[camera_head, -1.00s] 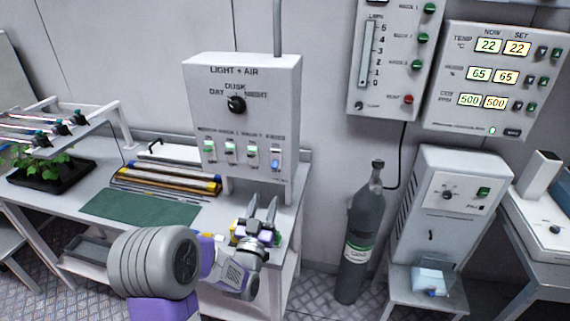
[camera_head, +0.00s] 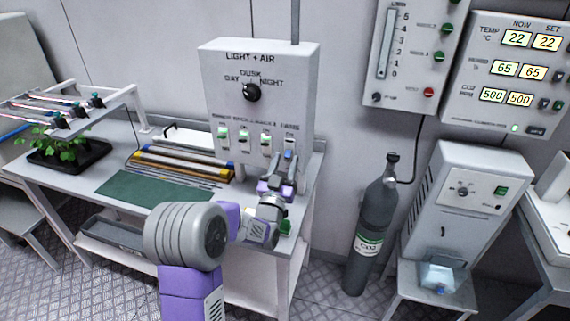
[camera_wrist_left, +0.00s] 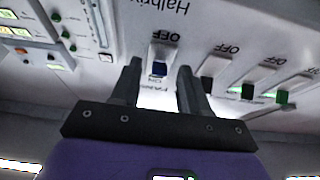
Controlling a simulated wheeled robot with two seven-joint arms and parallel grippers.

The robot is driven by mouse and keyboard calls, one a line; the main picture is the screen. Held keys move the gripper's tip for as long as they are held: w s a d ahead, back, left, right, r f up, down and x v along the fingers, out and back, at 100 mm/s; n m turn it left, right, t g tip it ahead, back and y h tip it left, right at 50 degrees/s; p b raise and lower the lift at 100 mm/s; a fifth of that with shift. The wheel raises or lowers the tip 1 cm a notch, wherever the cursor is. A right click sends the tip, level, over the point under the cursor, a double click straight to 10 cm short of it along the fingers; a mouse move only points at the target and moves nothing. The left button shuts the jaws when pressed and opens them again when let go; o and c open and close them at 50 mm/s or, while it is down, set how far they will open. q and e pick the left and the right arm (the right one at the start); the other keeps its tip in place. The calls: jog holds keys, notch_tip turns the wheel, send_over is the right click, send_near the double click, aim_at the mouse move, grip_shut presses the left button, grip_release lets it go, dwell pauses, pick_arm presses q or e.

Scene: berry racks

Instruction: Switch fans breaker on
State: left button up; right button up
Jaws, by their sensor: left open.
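The light and air box (camera_head: 258,90) stands at the back of the bench, with a row of breakers low on its front. My right gripper is out of view.
Other breakers (camera_head: 244,138) with green parts sit close to the left of the fans breaker. A mode knob (camera_head: 251,92) is above. Yellow-ended bars (camera_head: 185,165) and a green mat (camera_head: 150,188) lie on the bench. A gas cylinder (camera_head: 374,225) stands to the right.

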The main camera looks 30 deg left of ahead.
pick_arm(q)
grip_shut()
jog(key=shift+r, duration=0.1)
jog(key=shift+s+r+g+p, duration=0.1)
jog(key=shift+r+g+p, duration=0.2)
jog(key=shift+g+p, duration=0.3)
jog(key=g+p, duration=0.1)
jog(key=p, duration=0.1)
jog(key=r+g+p, duration=0.1)
jog(key=p, duration=0.2)
jog(key=r+g+h+p, duration=0.1)
jog(key=g+p, duration=0.1)
jog(key=p, duration=0.1)
jog(key=shift+s+d+r, duration=0.1)
jog(key=shift+s+r, duration=0.1)
jog(key=shift+r, duration=0.05)
jog(key=g+p, duration=0.1)
jog(key=p, duration=0.2)
jog(key=r+g+h+p, duration=0.1)
jog(key=g+p, duration=0.1)
jog(key=p, duration=0.2)
jog(key=r+g+p, duration=0.1)
jog(key=g+p, duration=0.1)
jog(key=p, duration=0.2)
jog(key=shift+w, duration=0.25)
jog(key=shift+w+f+g+p, duration=0.1)
jog(key=shift+g+p, duration=0.3)
jog(key=shift+p, duration=0.85)
